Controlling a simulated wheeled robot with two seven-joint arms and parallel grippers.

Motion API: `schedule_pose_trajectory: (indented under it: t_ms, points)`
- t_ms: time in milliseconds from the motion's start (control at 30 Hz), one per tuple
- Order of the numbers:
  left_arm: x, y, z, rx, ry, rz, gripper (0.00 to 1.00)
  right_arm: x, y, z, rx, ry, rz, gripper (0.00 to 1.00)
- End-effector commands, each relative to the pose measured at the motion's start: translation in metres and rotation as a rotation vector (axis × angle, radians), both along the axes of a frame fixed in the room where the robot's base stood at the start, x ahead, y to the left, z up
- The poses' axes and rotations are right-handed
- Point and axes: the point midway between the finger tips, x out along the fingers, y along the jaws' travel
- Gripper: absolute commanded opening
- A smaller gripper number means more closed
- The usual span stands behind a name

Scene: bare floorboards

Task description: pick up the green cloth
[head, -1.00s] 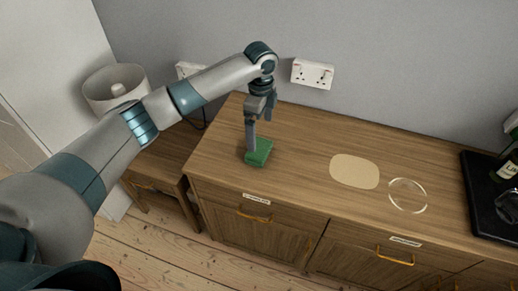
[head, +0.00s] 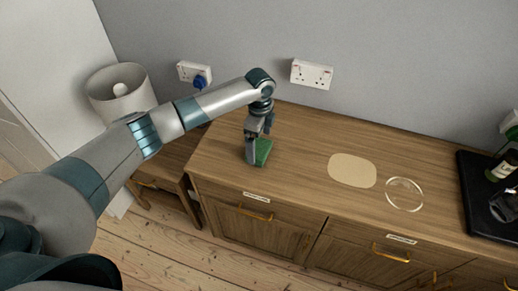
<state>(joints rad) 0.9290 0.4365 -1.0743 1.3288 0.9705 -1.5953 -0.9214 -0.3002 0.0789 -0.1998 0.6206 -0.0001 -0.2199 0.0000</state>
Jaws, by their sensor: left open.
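The green cloth (head: 263,154) is a small folded block lying on the left part of the wooden sideboard top. My left gripper (head: 254,156) points down right at the cloth and is open. One finger covers the cloth's left side, and the other finger is mostly hidden by the hand. I cannot tell whether the fingers touch the cloth. My right gripper is out of view.
On the wooden sideboard (head: 310,140) lie a beige oval mat (head: 352,169) and a clear round dish (head: 404,194). A black tray (head: 480,212) with a bottle (head: 503,166) stands at the right. Wall sockets (head: 311,74) are behind.

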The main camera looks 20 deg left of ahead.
Motion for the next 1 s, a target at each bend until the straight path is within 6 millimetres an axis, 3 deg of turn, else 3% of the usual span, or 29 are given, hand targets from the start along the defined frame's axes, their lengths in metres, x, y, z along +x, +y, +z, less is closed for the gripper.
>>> schedule_pose_trajectory:
  t_ms: [33,300,733,767,900,1000]
  points:
    - [-0.001,0.001,-0.003,0.000,0.003,0.001,1.00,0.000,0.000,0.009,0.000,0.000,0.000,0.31]
    - [-0.001,0.001,-0.028,0.001,0.000,0.000,1.00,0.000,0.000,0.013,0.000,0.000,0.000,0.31]
    - [-0.001,0.001,-0.028,0.000,0.000,0.000,1.00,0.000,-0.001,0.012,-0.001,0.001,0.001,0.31]
    - [-0.001,0.001,-0.028,0.000,0.000,0.000,0.98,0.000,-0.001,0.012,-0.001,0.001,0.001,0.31]
    - [-0.001,0.001,-0.028,0.000,0.000,0.000,0.64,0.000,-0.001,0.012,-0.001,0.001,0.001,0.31]
    - [-0.001,0.001,-0.028,0.000,0.000,0.000,0.60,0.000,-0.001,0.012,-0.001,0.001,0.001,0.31]
